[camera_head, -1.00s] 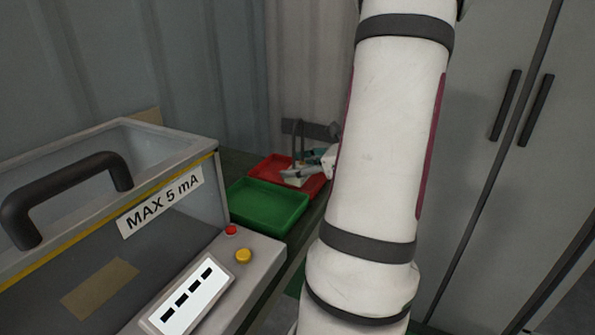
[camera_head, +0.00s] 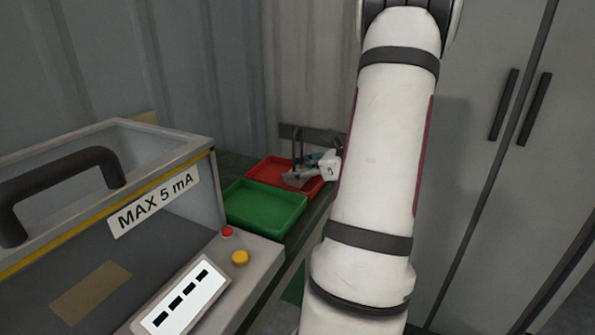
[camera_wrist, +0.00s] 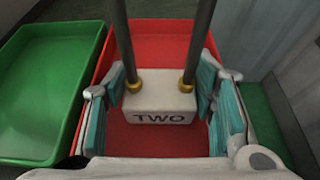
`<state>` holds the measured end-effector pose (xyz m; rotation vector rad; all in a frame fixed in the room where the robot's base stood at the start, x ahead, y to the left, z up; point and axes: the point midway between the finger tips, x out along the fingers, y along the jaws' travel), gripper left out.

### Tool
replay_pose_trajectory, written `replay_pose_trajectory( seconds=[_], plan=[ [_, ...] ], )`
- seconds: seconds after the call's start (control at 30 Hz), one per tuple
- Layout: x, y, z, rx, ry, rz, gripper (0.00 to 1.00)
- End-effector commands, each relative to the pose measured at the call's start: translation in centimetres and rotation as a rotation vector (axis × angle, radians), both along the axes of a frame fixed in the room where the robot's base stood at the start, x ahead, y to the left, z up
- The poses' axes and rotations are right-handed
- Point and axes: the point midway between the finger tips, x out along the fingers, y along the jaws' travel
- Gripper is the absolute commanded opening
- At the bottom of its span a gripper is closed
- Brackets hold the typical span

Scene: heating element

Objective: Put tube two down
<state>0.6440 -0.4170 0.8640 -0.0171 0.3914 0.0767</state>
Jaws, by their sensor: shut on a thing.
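Tube two (camera_wrist: 160,105) shows in the wrist view as a white block marked "TWO" with two dark rods and brass collars. My gripper (camera_wrist: 161,92) is shut on the block, with a teal pad on each side of it. The block is over or in the red tray (camera_wrist: 150,142); I cannot tell whether it touches the bottom. In the head view my gripper (camera_head: 302,178) is small at the red tray (camera_head: 262,172), with the rods upright beside it. The tube's underside is hidden.
An empty green tray (camera_head: 262,208) lies directly beside the red one; it also shows in the wrist view (camera_wrist: 40,95). A case labelled "MAX 5 mA" (camera_head: 155,203) with a dark handle fills the left. A grey cabinet (camera_head: 480,150) stands at the right, and a wall is behind.

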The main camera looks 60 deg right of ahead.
Motion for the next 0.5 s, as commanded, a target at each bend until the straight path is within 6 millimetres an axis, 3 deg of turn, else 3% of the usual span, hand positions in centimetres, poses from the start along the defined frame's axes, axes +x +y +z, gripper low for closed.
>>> replay_pose_trajectory(
  seconds=[0.13,0.17,0.23,0.5],
  plan=[
    [0.01,0.0,-0.38,0.001,0.0,0.0,0.18],
    [0.0,0.01,-0.35,0.001,0.0,0.0,0.58],
    [-0.01,0.01,-0.32,0.001,0.0,0.0,0.71],
    [-0.01,0.02,-0.29,0.001,0.0,0.0,0.71]
  ],
)
